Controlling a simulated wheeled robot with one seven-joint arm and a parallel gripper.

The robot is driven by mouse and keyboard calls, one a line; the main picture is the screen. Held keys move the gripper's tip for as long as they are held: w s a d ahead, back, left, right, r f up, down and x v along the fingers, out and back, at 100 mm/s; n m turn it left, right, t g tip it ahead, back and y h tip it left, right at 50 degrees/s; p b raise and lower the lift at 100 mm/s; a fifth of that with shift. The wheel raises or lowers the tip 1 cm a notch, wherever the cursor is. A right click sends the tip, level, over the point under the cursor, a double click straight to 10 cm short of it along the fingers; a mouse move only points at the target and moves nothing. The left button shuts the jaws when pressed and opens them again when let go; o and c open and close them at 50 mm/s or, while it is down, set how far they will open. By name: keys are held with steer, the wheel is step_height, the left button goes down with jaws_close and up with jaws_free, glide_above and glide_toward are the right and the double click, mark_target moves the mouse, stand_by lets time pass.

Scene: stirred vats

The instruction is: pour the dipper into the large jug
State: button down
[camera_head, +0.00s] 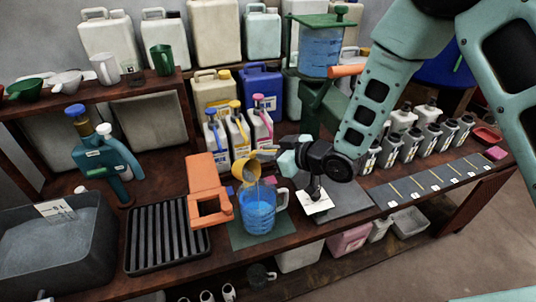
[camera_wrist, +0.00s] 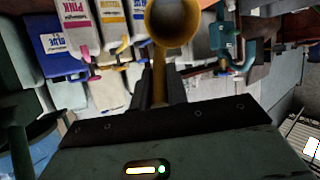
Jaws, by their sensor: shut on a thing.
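The yellow dipper (camera_head: 246,171) is tilted over the large jug (camera_head: 257,212), and a thin stream seems to run from it into the jug's mouth. My gripper (camera_head: 272,156) is shut on the dipper's handle, above and right of the jug. In the wrist view the dipper (camera_wrist: 173,40) shows its round cup, with its handle between my gripper's fingers (camera_wrist: 160,92). The large jug is clear, holds blue liquid and stands upright on a dark green mat, its handle to the right. The dipper's inside is hidden in the head view.
An orange stand (camera_head: 207,190) is close left of the jug, beside a black ribbed rack (camera_head: 167,238) and a grey basin (camera_head: 58,245). Small capped bottles (camera_head: 238,135) stand behind. A white card (camera_head: 316,203) lies to the right.

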steer(key=shift+s+d+f+t+y+b, duration=0.75)
steer(key=shift+d+f+t+y+b, duration=0.15)
steer(key=shift+b, duration=3.05)
steer(key=shift+s+d+f+t+y+b, duration=0.75)
steer(key=shift+f+y+b, duration=0.2)
steer(key=shift+b, duration=3)
steer(key=shift+s+d+r+n+t+y+b, duration=0.2)
steer(key=shift+s+d+t+y+b, duration=0.45)
steer(key=shift+b, duration=2.3)
steer(key=shift+s+d+r+n+t+y+b, duration=0.2)
steer(key=shift+t+y+b, duration=0.7)
steer(key=shift+b, duration=2)
